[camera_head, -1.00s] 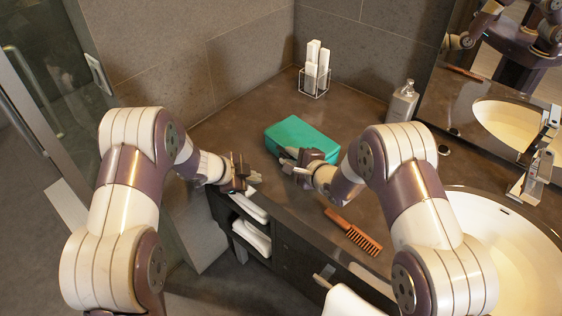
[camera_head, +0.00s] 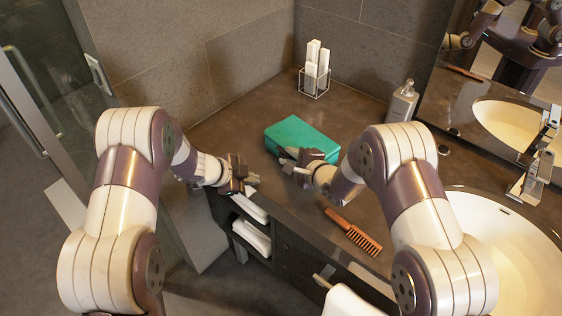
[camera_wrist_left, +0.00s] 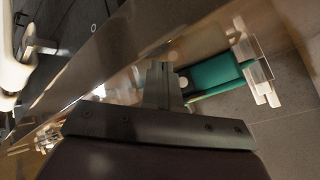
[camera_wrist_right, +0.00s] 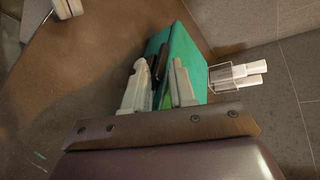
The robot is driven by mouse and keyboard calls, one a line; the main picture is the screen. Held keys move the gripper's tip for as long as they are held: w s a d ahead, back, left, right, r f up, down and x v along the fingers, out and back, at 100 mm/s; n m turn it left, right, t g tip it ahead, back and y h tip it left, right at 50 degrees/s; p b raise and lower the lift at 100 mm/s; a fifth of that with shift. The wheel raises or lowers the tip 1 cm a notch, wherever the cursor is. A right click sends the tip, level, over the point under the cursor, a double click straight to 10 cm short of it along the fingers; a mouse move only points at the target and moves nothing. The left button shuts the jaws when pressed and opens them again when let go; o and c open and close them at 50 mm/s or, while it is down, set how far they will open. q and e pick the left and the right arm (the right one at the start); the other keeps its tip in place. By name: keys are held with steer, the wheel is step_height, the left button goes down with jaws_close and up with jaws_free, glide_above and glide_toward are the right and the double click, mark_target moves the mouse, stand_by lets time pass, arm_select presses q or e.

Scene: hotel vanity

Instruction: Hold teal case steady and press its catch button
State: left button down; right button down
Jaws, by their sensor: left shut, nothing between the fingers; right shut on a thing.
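The teal case (camera_head: 303,134) lies flat on the dark counter. My right gripper (camera_head: 287,164) is shut on its near left part. In the right wrist view the fingers (camera_wrist_right: 158,88) sit either side of the edge of the case (camera_wrist_right: 180,50), with a small dark piece between them. My left gripper (camera_head: 254,183) is shut and empty, left of and below the case, apart from it. In the left wrist view the closed fingers (camera_wrist_left: 162,85) appear beside the case (camera_wrist_left: 217,72). A small pale round spot shows near the fingertips; I cannot tell whether it is the catch button.
An orange comb (camera_head: 353,231) lies near the counter's front edge. A wire holder with white items (camera_head: 314,72) stands behind the case, a soap dispenser (camera_head: 403,101) to its right. The sink (camera_head: 500,245) is at right.

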mark_target(271, 174)
arm_select(q)
steer(key=shift+s+a, duration=0.85)
steer(key=shift+s, duration=0.1)
steer(key=shift+w+d, duration=3.05)
steer(key=shift+w, duration=0.15)
steer(key=shift+w+d+f, duration=0.1)
steer(key=shift+w+d, duration=0.2)
steer(key=shift+w, duration=0.15)
